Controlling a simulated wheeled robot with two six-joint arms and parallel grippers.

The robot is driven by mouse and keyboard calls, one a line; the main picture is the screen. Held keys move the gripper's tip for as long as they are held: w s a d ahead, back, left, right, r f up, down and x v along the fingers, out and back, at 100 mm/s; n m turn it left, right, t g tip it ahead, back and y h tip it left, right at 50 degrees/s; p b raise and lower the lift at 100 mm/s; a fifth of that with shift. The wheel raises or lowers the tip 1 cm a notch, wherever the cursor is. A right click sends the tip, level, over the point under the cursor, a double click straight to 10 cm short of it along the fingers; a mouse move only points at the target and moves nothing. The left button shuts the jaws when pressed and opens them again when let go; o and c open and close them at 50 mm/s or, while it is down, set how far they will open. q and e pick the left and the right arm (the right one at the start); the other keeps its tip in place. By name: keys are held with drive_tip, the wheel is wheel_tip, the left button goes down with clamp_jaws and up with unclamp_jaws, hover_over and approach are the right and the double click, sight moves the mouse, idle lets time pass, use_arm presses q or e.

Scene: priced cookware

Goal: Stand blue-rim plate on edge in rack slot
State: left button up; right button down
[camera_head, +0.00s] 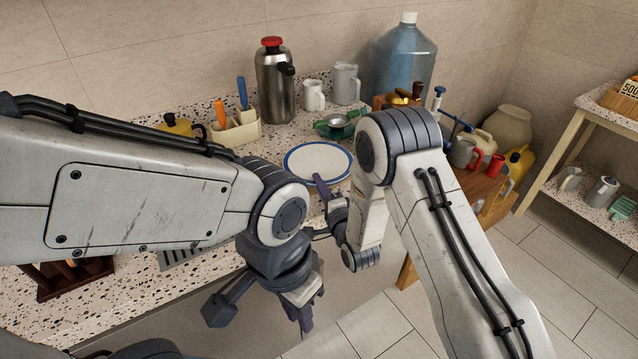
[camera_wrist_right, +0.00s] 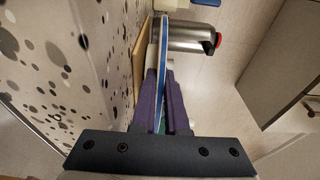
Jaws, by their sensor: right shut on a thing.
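The white plate with a blue rim (camera_head: 318,160) lies face up and nearly flat over the speckled counter in the head view. My right gripper (camera_head: 321,186) is shut on its near edge. In the right wrist view the plate (camera_wrist_right: 164,42) shows edge-on between the purple fingers (camera_wrist_right: 161,82). I cannot tell whether the plate touches the counter. A dark brown wooden rack (camera_head: 72,277) stands at the counter's lower left, largely hidden by my left arm. My left gripper (camera_head: 305,312) hangs in front of the counter edge; its opening is unclear.
A steel flask (camera_head: 274,85), a utensil caddy (camera_head: 236,128), a green bowl with a strainer (camera_head: 335,127) and white mugs (camera_head: 314,96) stand behind the plate. A big blue bottle (camera_head: 402,62) is at the back. A grey slotted utensil (camera_head: 183,256) lies near the front edge.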

drive_tip(key=shift+f+b, duration=0.15)
drive_tip(key=shift+b, duration=0.15)
drive_tip(key=c, duration=0.9)
unclamp_jaws()
drive_tip(key=shift+c, duration=0.2)
drive_tip(key=shift+f, duration=0.1)
drive_tip(key=shift+s+d+f, duration=0.15)
drive_tip(key=shift+s, duration=0.1)
drive_tip(key=b+v, duration=0.2)
drive_tip(key=v, duration=0.8)
drive_tip(key=shift+w+d+r, duration=0.2)
drive_tip(key=shift+d+r, duration=0.1)
drive_tip(key=shift+d, duration=0.05)
